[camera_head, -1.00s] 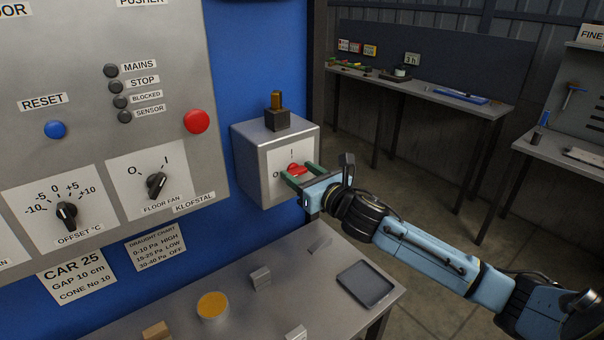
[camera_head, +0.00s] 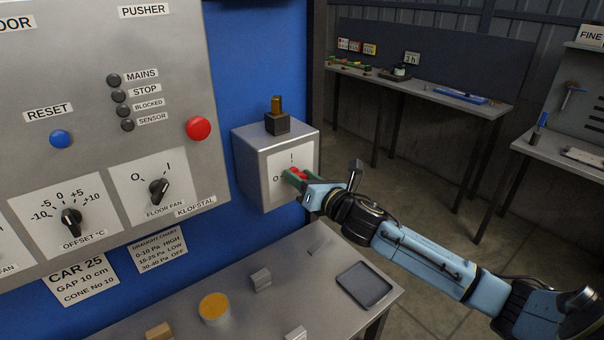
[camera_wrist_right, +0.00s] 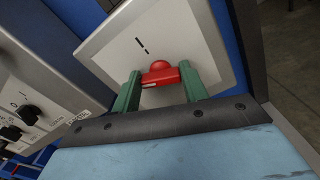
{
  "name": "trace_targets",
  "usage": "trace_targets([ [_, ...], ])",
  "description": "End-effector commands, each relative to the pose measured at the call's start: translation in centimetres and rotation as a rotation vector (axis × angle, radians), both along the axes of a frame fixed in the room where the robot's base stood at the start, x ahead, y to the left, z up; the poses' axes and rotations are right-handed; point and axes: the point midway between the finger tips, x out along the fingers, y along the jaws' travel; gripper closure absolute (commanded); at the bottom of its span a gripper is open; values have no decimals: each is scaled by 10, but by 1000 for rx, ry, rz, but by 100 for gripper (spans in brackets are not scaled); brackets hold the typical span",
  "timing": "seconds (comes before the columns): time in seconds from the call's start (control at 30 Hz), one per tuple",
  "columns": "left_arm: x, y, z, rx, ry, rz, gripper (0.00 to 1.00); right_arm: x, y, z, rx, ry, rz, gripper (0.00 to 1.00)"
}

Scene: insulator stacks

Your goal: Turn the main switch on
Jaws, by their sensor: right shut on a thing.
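The main switch is a red rotary handle (camera_head: 298,173) on a white plate marked O and I, on the front of a grey metal box (camera_head: 254,178). The handle also shows in the right wrist view (camera_wrist_right: 160,73). My right gripper (camera_head: 295,176) has its two green fingers on either side of the handle, shut on it; the right wrist view shows the same gripper (camera_wrist_right: 160,90). In the head view the fingers partly cover the handle, so its exact angle is hard to tell. My left gripper is not in view.
A grey control panel (camera_head: 100,200) with knobs, a red button (camera_head: 198,129) and unlit lamps is on the left. A steel table (camera_head: 255,320) below carries a dark tray (camera_head: 366,286), a round tin (camera_head: 214,309) and small blocks. Open floor lies to the right.

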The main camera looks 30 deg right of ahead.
Motion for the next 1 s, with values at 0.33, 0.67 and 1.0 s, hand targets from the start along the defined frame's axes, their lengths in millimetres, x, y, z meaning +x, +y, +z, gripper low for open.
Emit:
trace_targets([
  [0.33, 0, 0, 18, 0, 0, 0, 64, 0, -2, 2, 331, 25, -3, 79],
  [0.67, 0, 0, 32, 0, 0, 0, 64, 1, -3, 1, 645, 49, -2, 79],
  [1.0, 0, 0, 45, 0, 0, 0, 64, 1, -3, 0, 948, 72, -2, 79],
])
